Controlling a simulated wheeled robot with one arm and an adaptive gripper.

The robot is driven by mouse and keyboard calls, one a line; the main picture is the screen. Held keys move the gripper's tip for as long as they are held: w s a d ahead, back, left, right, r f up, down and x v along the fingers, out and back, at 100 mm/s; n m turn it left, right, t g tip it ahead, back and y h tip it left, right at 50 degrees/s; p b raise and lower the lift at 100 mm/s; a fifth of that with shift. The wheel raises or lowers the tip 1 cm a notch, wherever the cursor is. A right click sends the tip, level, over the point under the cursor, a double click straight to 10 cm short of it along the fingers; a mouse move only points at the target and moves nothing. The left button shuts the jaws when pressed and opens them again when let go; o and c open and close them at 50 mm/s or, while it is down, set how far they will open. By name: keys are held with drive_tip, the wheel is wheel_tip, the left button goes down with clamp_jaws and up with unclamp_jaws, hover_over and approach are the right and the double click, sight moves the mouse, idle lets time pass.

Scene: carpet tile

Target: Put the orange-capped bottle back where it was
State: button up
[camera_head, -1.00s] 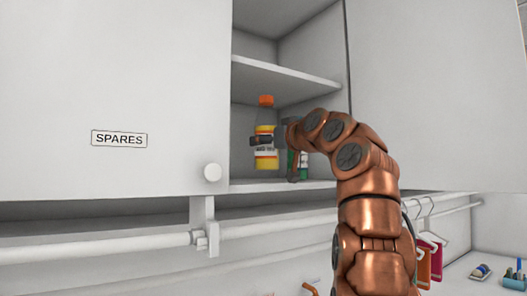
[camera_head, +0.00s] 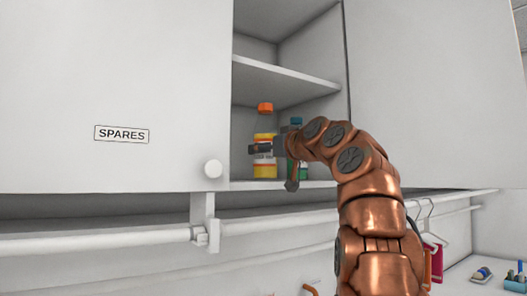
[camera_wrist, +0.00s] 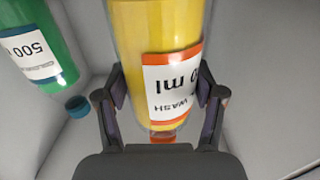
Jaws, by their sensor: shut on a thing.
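The orange-capped bottle (camera_head: 265,171) is upright inside the open cabinet bay, over the lower shelf (camera_head: 240,185). It has a clear upper part, yellow contents and a white label with orange bands. Its base is at or very near the shelf; I cannot tell if it touches. My gripper (camera_head: 263,149) is shut around its middle from the right. In the wrist view the bottle (camera_wrist: 155,35) appears upside down, between both fingers of my gripper (camera_wrist: 162,95), with its cap toward the palm.
A green bottle (camera_wrist: 45,45) with a blue cap stands close to the right of it, partly hidden by my arm in the head view (camera_head: 302,172). An upper shelf (camera_head: 285,80) is above. The SPARES door panel (camera_head: 120,165) borders the bay at left.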

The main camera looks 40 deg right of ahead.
drive_tip(key=shift+f+b, duration=0.3)
drive_tip(key=shift+b, duration=0.05)
drive_tip(key=o, duration=1.7)
drive_tip(key=shift+o, duration=0.2)
drive_tip(key=shift+r, duration=0.15)
drive_tip(key=shift+r+p, duration=0.25)
drive_tip(key=shift+p, duration=0.2)
drive_tip(key=s+b, duration=0.4)
drive_tip(key=s, duration=0.8)
drive_tip(key=shift+a, duration=0.3)
drive_tip(key=shift+f, duration=0.1)
drive_tip(key=shift+a, duration=0.1)
